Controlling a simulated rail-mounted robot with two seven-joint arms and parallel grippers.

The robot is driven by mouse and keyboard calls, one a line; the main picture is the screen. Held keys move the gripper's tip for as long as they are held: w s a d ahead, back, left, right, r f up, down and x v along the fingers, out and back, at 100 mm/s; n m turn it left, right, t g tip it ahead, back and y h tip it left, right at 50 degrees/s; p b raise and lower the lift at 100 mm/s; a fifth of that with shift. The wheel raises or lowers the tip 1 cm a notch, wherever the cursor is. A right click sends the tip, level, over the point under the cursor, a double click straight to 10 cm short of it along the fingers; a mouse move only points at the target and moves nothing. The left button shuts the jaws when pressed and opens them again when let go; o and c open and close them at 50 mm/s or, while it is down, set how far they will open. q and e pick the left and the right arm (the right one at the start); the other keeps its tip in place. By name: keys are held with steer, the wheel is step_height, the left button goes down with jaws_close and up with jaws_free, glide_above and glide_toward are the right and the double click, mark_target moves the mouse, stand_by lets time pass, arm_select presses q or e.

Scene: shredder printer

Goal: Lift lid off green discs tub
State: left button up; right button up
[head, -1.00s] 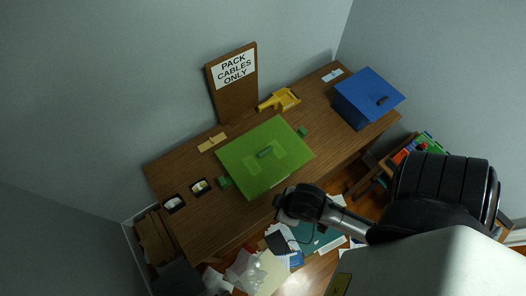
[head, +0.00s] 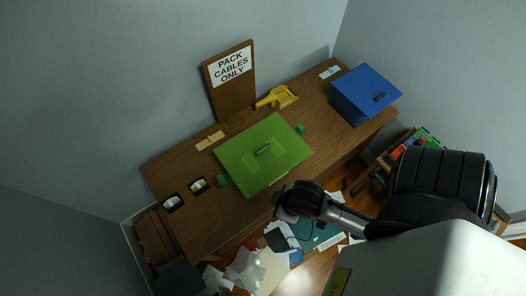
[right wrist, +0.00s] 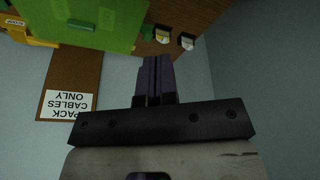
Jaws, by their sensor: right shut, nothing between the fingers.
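The green tub (head: 285,175) stands on the wooden desk, with its flat green lid (head: 240,160) on top and a small raised handle (head: 264,149) at the lid's middle. Small green blocks stick out at two of its sides. In the right wrist view part of the green lid (right wrist: 110,18) shows at top left with its handle (right wrist: 80,24). My right gripper (right wrist: 154,62) is shut and empty, its dark purple fingers together, apart from the lid. In the head view my arm (head: 330,210) shows at lower right. My left gripper is out of view.
A blue lidded box (head: 365,95) stands at the desk's right end. A yellow tool (head: 278,97) lies behind the tub, near a "PACK CABLES ONLY" sign (head: 231,68). Papers (head: 262,270) litter the floor in front. Bare desk (head: 335,135) lies between tub and blue box.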

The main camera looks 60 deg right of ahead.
steer(key=o, duration=1.8)
steer(key=shift+o, duration=0.2)
steer(key=shift+w, duration=0.15)
